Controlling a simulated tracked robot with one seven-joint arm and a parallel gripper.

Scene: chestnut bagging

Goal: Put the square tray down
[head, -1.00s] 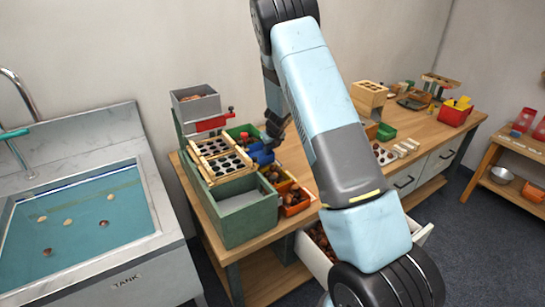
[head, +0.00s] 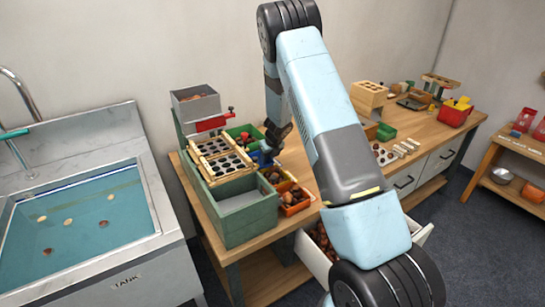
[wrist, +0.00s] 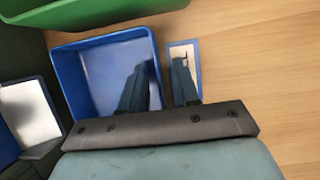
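The square blue tray (wrist: 72,85) with a pale floor lies in the wrist view, beside the green bin and over the wooden bench top. In the head view only a little blue of it (head: 262,159) shows beneath my gripper. My gripper (wrist: 160,72) is open around the tray's right wall. One finger is inside the tray and the other is outside, with a gap between them. The arm partly hides the tray in the head view. I see nothing inside the tray.
A green bin (wrist: 90,14) stands close behind the tray. A small blue-edged pale piece (wrist: 183,52) lies to its right. The green box (head: 247,220) and orange bins (head: 292,208) are near. Bare bench top (wrist: 265,75) lies to the right.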

